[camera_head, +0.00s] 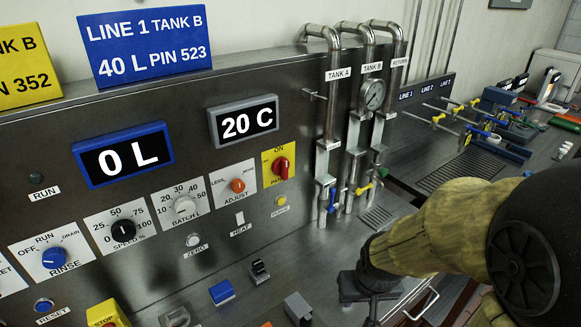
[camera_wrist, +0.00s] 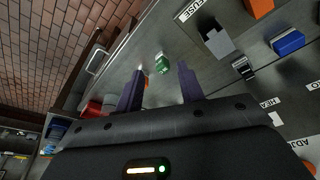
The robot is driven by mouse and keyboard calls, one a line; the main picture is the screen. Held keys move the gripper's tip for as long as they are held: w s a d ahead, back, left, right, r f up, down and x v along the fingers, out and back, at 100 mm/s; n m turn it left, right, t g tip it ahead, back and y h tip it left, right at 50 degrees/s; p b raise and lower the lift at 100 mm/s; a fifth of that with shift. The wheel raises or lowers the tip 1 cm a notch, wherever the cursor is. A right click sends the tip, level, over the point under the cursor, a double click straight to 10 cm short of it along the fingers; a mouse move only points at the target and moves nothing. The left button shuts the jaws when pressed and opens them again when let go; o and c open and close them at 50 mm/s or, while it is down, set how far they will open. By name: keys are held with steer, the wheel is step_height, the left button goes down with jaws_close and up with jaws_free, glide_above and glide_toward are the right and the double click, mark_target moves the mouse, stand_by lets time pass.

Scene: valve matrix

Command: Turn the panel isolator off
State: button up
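The panel isolator looks to be the red rotary knob (camera_head: 282,167) on a yellow plate (camera_head: 268,177) at the right end of the control panel, in the head view. "ON" is printed above the knob, and its handle looks roughly upright, towards that mark. My gripper (camera_head: 372,287) is low over the bench, right of and below the knob, and not touching it. In the wrist view my gripper's two dark fingers (camera_wrist: 159,92) stand apart with nothing held between them. The knob is not visible in the wrist view.
A grey fuse block (camera_head: 298,307), a blue block (camera_head: 222,292) and a black clip-like part (camera_head: 260,271) sit on the bench below the panel. Vertical pipes with valves (camera_head: 335,120) rise right of the knob.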

mark_target(287, 164)
steer(key=w+d+r+n+t+y+p, duration=0.1)
steer(key=w+r+n+t+p, duration=0.2)
steer(key=w+t, duration=0.85)
steer(key=w+a+r+n+y, duration=0.3)
steer(key=w+a+r+y, duration=0.2)
steer(key=r+y, duration=0.4)
steer(key=shift+w+n+p, duration=0.2)
steer(key=shift+n+p, duration=0.15)
steer(key=shift+n, duration=0.05)
steer(key=shift+t, duration=0.25)
steer(key=p+x, duration=0.6)
steer(key=x, duration=1)
steer(key=shift+w+a+p, duration=0.1)
steer(key=shift+a+p, duration=0.15)
steer(key=shift+p, duration=0.05)
steer(key=shift+w+a, duration=0.3)
steer(key=shift+w, duration=0.15)
